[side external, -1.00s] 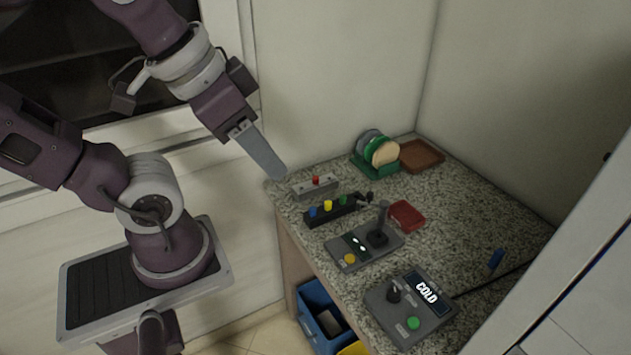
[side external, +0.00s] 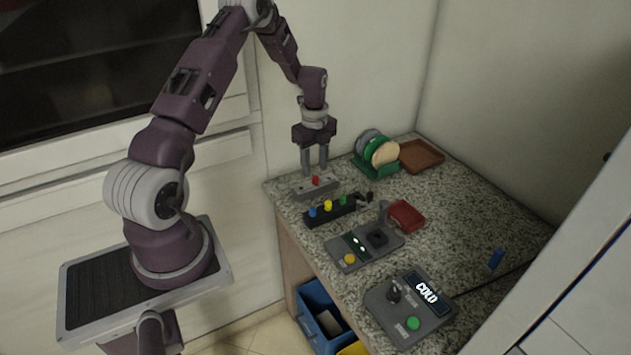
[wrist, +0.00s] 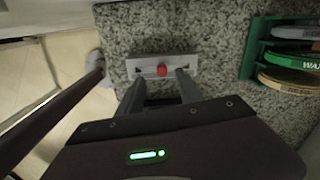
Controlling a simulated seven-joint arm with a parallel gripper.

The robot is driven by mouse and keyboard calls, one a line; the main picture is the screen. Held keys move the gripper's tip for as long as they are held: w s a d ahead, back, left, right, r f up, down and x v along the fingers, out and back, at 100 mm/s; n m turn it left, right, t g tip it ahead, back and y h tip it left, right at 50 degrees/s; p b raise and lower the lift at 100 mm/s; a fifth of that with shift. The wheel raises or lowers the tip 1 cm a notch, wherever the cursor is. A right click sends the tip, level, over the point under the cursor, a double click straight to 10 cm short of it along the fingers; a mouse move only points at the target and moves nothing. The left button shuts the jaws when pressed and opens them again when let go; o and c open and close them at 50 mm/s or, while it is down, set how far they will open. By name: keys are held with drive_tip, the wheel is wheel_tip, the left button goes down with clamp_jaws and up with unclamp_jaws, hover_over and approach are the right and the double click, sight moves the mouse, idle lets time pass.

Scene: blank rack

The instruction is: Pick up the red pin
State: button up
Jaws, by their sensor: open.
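The red pin (side external: 315,180) stands on a small grey block (side external: 327,189) at the back left of the granite counter. In the wrist view the red pin (wrist: 162,70) shows as a round red top on the pale block (wrist: 142,67). My gripper (side external: 315,172) points down at the block with its two fingers apart. In the wrist view my gripper (wrist: 160,78) has one finger to each side of the pin, with nothing held. I cannot tell the exact height of the fingertips against the pin.
A black rack (side external: 336,209) with blue, yellow and green pins lies just in front. A green rack of discs (side external: 376,169) and a brown tray (side external: 420,156) stand behind to the right. Control boxes (side external: 350,250) and a red case (side external: 407,216) are nearer. The right side is mostly clear.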

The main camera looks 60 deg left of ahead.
sight(316, 177)
drive_tip(key=f, duration=0.4)
drive_tip(key=shift+w+a, duration=0.1)
drive_tip(key=shift+w, duration=0.1)
clamp_jaws()
drive_tip(key=shift+r, duration=0.1)
